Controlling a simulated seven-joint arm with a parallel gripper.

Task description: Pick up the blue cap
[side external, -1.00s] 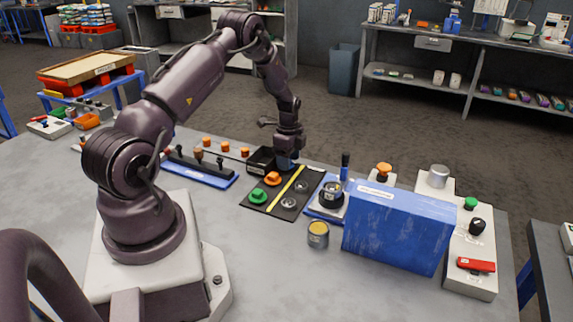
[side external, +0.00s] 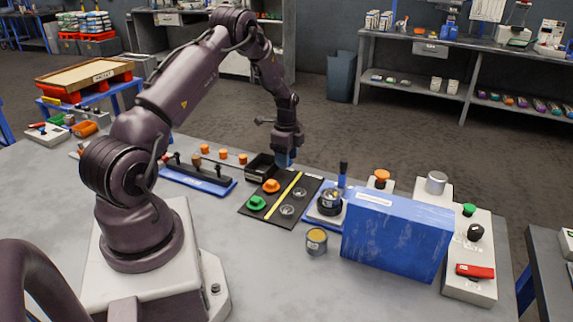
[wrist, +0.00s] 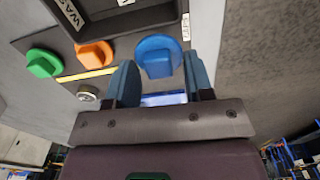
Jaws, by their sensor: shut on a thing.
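The blue cap (wrist: 158,57) is round with a raised grip. In the wrist view it sits between the two blue fingers of my gripper (wrist: 160,82), which is shut on it. In the side view my gripper (side external: 284,160) is over the far end of the dark mat (side external: 262,212), and the cap cannot be told apart from the blue fingers. An orange cap (side external: 271,186) and a green cap (side external: 257,202) lie on the mat, left of its yellow stripe.
A black bin (side external: 260,166) stands close beside my gripper. Two round metal pieces (side external: 286,210) lie right of the stripe. A blue fixture (side external: 325,208), a yellow-topped can (side external: 316,240) and a large blue box (side external: 397,235) stand to the right. The table's front middle is clear.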

